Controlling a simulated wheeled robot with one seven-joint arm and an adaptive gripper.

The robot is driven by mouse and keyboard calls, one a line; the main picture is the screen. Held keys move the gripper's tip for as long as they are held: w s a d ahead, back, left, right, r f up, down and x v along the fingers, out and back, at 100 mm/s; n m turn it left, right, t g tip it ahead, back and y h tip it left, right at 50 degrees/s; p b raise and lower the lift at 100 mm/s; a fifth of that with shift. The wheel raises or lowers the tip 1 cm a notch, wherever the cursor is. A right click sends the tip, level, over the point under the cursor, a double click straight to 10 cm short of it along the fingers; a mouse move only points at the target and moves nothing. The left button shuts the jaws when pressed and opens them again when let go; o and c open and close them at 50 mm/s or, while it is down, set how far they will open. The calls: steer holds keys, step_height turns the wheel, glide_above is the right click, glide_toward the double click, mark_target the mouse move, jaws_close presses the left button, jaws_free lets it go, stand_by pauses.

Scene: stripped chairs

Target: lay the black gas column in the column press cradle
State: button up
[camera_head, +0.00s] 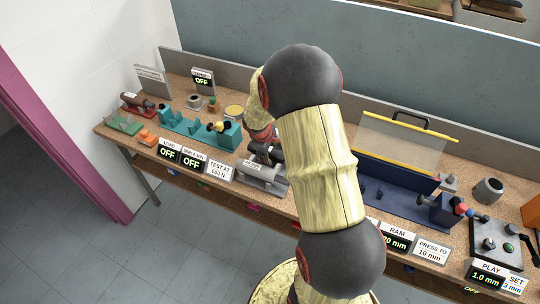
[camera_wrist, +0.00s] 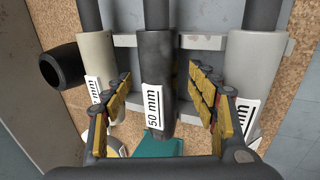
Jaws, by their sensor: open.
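In the wrist view, the black gas column (camera_wrist: 156,70) lies in a rack between a beige column and a grey one. Its label reads 50 mm. My gripper (camera_wrist: 158,88) is open, with one yellow-padded finger on each side of the black column; I cannot tell whether they touch it. In the head view, my gripper (camera_head: 262,142) is mostly hidden behind my arm, over the rack on the bench. The column press (camera_head: 395,200) is the dark blue unit to the right, with a raised clear yellow-edged guard (camera_head: 400,145). My arm partly hides its left end.
The beige column (camera_wrist: 100,60) and grey column (camera_wrist: 247,75) flank the black one closely. A dark ring (camera_wrist: 63,66) lies to the left. On the bench, a teal fixture (camera_head: 200,128) stands left and a control box (camera_head: 497,243) stands right of the press.

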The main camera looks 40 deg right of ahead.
steer(key=shift+d+f, duration=0.15)
steer(key=shift+f, duration=0.15)
steer(key=shift+r, duration=0.1)
steer(key=shift+c, duration=1.1)
jaws_close()
steer(key=shift+w, duration=0.1)
